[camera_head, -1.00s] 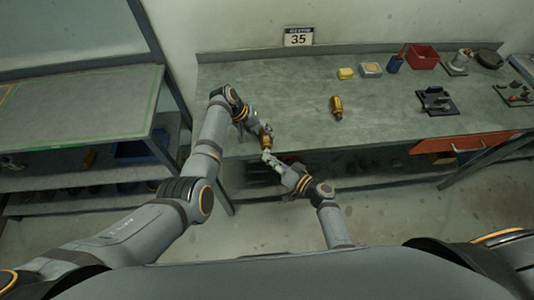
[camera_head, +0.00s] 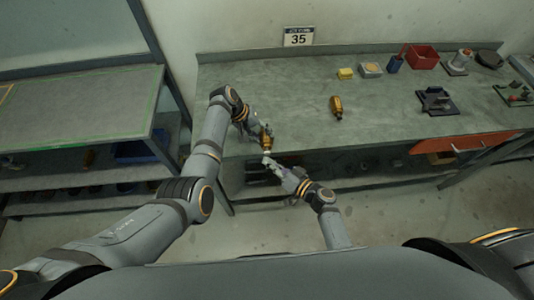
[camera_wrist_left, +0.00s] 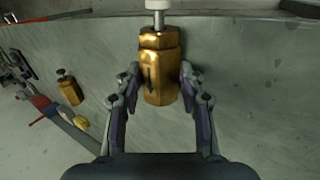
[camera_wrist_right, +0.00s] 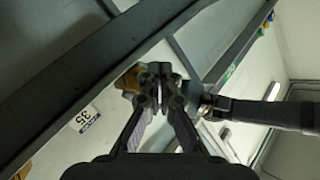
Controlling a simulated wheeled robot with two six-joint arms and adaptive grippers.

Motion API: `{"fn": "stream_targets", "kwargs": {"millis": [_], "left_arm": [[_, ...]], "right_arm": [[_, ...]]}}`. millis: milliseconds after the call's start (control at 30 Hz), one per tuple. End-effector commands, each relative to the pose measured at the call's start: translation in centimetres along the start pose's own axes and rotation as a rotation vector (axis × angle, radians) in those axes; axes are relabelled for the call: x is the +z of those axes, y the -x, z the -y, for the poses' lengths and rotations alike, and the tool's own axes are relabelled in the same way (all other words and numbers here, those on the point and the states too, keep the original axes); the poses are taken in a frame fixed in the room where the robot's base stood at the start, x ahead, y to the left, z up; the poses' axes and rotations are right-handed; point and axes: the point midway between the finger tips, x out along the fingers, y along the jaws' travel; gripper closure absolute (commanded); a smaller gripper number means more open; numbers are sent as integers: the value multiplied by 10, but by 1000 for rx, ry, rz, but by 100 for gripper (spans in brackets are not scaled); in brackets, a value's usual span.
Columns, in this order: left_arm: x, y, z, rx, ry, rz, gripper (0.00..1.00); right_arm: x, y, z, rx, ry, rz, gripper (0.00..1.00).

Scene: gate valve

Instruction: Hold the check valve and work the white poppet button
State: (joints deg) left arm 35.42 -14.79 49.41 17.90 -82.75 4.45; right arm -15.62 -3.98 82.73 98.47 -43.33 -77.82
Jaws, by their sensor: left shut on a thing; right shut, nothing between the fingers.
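My left gripper (camera_head: 260,136) is shut on a brass check valve (camera_head: 266,141) and holds it near the bench's front edge. In the left wrist view the left gripper (camera_wrist_left: 158,85) has a finger on each side of the upright hexagonal valve body (camera_wrist_left: 158,65). The white poppet button (camera_wrist_left: 161,5) tops a thin stem above it, cut by the frame's top edge. My right gripper (camera_head: 267,161) is shut and empty, just below the valve in the head view. In the right wrist view its closed fingertips (camera_wrist_right: 160,78) partly hide the brass valve (camera_wrist_right: 130,80).
An orange drawer (camera_head: 465,143) sticks out at the right. The bench's middle is mostly clear.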

Motion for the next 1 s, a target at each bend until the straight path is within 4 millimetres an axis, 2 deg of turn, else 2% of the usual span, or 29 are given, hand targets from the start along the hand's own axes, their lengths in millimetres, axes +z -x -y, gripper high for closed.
{"fn": "stream_targets", "kwargs": {"millis": [367, 800, 1000], "left_arm": [[-1, 1, -1, 1, -1, -3, 99], [-1, 1, -1, 1, -1, -3, 99], [-1, 1, -1, 1, -1, -3, 99]], "right_arm": [[2, 3, 3, 0, -1, 0, 100], [23, 32, 23, 1, -3, 0, 100], [27, 38, 28, 0, -1, -1, 100]]}}
